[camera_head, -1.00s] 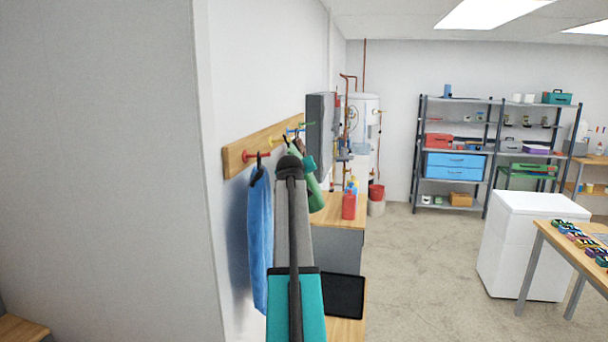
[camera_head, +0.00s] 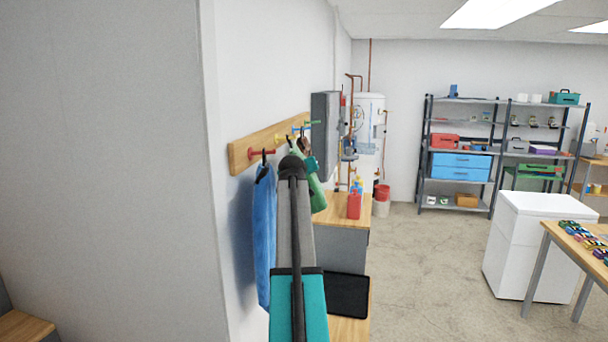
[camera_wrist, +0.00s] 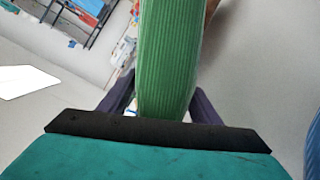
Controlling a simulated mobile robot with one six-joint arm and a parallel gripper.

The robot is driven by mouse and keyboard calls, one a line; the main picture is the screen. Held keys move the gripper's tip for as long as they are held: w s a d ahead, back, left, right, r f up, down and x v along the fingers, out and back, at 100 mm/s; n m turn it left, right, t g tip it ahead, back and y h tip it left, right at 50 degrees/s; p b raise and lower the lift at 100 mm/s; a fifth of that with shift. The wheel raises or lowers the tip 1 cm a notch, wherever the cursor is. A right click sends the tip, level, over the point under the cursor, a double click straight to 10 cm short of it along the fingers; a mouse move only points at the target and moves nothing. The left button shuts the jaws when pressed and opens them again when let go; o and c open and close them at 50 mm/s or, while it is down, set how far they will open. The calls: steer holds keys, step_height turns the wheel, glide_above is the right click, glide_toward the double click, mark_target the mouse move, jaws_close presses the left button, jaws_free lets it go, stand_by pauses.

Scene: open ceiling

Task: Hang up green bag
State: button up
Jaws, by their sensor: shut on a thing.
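The green bag (camera_head: 316,187) is at the wooden hook rail (camera_head: 243,154) on the wall, partly hidden behind my arm in the head view. In the wrist view the ribbed green bag (camera_wrist: 168,60) fills the middle, between the two dark fingers. My gripper (camera_wrist: 160,108) is shut on the bag. In the head view my gripper is mostly hidden behind my own arm. The rail has coloured pegs, red, yellow, blue and green. I cannot tell whether the bag's loop is over a peg.
A blue cloth or bag (camera_head: 264,235) hangs from the red peg, left of my arm. A grey wall box (camera_head: 325,133) stands out beyond the rail. A wooden-topped bench (camera_head: 335,209) with a red bottle (camera_head: 354,204) is below. Open floor lies to the right.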

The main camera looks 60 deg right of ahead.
steer(key=o, duration=1.4)
steer(key=shift+c, duration=0.2)
steer(key=shift+r, duration=0.1)
